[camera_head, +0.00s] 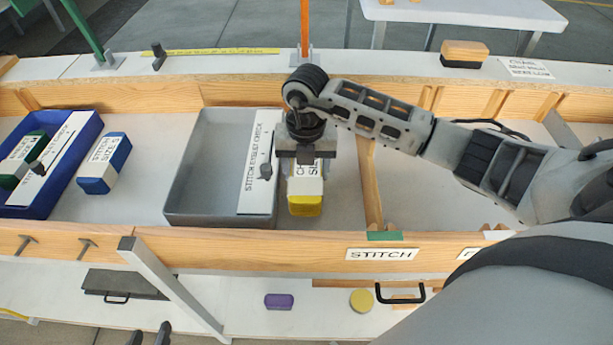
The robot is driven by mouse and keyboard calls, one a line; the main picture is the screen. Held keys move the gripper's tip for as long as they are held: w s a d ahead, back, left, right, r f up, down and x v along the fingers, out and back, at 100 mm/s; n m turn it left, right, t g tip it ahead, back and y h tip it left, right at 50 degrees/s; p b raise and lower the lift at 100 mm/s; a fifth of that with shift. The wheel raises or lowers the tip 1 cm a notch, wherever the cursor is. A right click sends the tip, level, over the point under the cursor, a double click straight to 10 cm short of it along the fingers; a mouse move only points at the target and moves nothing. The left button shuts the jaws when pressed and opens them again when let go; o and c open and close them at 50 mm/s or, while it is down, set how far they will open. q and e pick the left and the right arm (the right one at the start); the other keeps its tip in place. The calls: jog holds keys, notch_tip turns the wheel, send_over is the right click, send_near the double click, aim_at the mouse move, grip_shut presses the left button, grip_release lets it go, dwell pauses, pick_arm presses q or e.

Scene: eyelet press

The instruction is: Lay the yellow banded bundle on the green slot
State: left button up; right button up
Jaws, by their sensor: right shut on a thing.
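The yellow banded bundle (305,203) is a block with yellow ends and a white lettered band. My right gripper (305,158) points down and is shut on its far end, hiding that end. The bundle is just right of the grey tray; I cannot tell whether it touches the surface below.
The grey tray (218,221) holds a white lettered card (258,185). A blue-ended bundle (103,165) and a blue tray (62,200) with a green-ended bundle (22,158) are at left. A wooden divider (372,190) stands right of the yellow bundle. The compartment beyond is mostly clear.

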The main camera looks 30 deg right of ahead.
aim_at(307, 178)
jog(key=shift+d+f, duration=0.1)
jog(key=shift+f, duration=1.4)
jog(key=shift+f, duration=0.1)
jog(key=shift+f, duration=0.15)
jog(key=o, duration=1.2)
jog(key=shift+r, duration=0.25)
notch_tip(307, 178, up, 12)
